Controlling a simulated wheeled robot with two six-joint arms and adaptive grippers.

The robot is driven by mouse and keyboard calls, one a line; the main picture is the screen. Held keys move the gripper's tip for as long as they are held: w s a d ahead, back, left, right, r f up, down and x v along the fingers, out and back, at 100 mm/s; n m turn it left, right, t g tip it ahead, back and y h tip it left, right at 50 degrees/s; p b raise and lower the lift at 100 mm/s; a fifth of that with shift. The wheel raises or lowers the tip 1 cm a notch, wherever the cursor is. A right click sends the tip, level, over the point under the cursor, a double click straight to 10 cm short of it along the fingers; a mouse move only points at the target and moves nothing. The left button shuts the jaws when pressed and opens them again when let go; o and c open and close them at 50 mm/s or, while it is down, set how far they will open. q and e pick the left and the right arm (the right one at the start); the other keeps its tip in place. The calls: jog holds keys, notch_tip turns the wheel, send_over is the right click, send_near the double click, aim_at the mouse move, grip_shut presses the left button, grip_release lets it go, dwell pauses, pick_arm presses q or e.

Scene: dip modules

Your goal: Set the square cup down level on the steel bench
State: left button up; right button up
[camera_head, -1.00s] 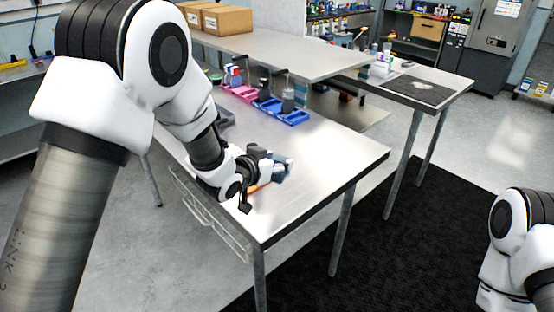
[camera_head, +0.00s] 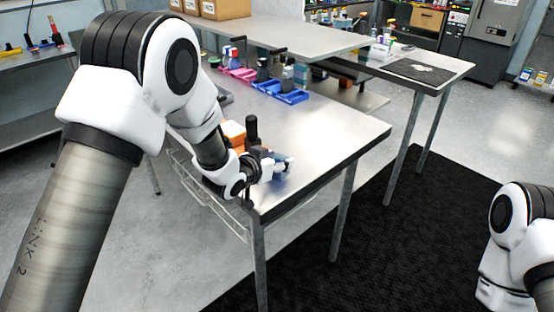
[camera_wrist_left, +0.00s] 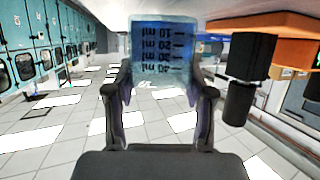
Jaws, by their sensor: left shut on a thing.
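The square cup (camera_wrist_left: 163,55) is clear blue with dark ml marks, which read upside down in the left wrist view. That view is itself inverted, so the cup looks about upright. My left gripper (camera_wrist_left: 160,95) is shut on it, one finger on each side. In the head view the cup (camera_head: 280,170) shows as a small bluish shape at my left gripper (camera_head: 268,170), over the near end of the steel bench (camera_head: 325,150). I cannot tell whether its base touches the bench. My right gripper is out of view; only its arm shows.
An orange object (camera_head: 234,133) and a black upright cylinder (camera_head: 251,128) stand just behind my left gripper. Pink (camera_head: 240,73) and blue (camera_head: 280,90) bins line the bench's back side. The bench's right part is clear. A wire rack (camera_head: 205,200) hangs below its near edge.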

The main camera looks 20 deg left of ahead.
pick_arm(q)
jog(key=shift+f+b, duration=0.4)
jog(key=shift+f, duration=0.15)
jog(key=o, duration=1.1)
jog(key=shift+s+r, duration=0.1)
jog(key=v, duration=1.1)
jog(key=shift+s+a+r, duration=0.1)
jog(key=shift+s+a, duration=0.05)
jog(key=shift+s, duration=0.2)
